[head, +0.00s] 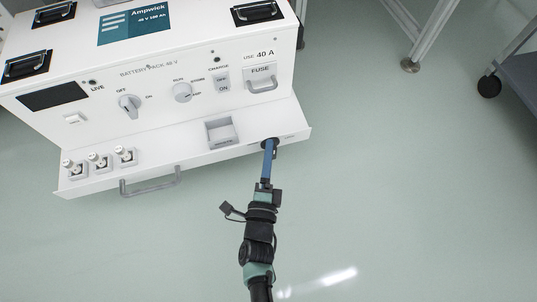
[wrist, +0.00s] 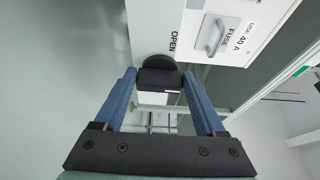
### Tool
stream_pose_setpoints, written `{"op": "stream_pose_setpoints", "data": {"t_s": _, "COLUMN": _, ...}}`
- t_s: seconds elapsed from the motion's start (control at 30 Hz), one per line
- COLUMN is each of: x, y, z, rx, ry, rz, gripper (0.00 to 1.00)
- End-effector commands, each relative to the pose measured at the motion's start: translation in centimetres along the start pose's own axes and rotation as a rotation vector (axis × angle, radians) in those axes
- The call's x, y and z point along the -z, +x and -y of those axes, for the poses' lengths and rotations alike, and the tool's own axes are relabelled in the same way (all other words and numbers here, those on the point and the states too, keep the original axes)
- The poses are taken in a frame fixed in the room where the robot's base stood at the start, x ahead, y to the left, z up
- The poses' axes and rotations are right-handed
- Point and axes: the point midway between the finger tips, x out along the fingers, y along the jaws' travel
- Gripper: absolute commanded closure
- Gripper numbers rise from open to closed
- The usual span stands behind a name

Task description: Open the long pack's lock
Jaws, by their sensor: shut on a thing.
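The long pack (head: 150,75) is a white box labelled "Battery Pack 48 V", at the upper left of the head view. Its lock (wrist: 160,78) is a black knob with a round base and a grip bar. It sits at the right end of the pack's front ledge, beside the word "OPEN" in the wrist view. My gripper (head: 269,146) has its blue fingers on either side of the lock and is shut on it. The fingers and the steep angle partly hide the lock in the head view, so its exact turn cannot be told there.
The front ledge (head: 195,155) carries a square open holder (head: 221,132), several small fuses at the left, and a grey pull handle (head: 151,182). The panel above has a fuse drawer (head: 262,79), an OFF/ON knob (head: 130,106) and a dial (head: 182,92). Floor in front is clear.

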Motion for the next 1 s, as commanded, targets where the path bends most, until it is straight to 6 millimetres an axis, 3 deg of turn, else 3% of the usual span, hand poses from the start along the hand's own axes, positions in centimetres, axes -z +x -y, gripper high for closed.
{"op": "stream_pose_setpoints", "data": {"t_s": 0.57, "x": 0.33, "y": -0.04, "z": -0.07, "rx": 0.014, "ry": -0.035, "rz": -0.007, "gripper": 0.83}}
{"op": "stream_pose_setpoints", "data": {"t_s": 0.6, "x": 0.33, "y": -0.04, "z": -0.07, "rx": 0.014, "ry": -0.035, "rz": -0.007, "gripper": 0.24}}
{"op": "stream_pose_setpoints", "data": {"t_s": 0.73, "x": 0.27, "y": -0.03, "z": -0.07, "rx": 0.013, "ry": -0.033, "rz": -0.006, "gripper": 0.01}}
{"op": "stream_pose_setpoints", "data": {"t_s": 1.0, "x": 0.12, "y": -0.14, "z": -0.01, "rx": 0.013, "ry": -0.032, "rz": -0.002, "gripper": 0.0}}
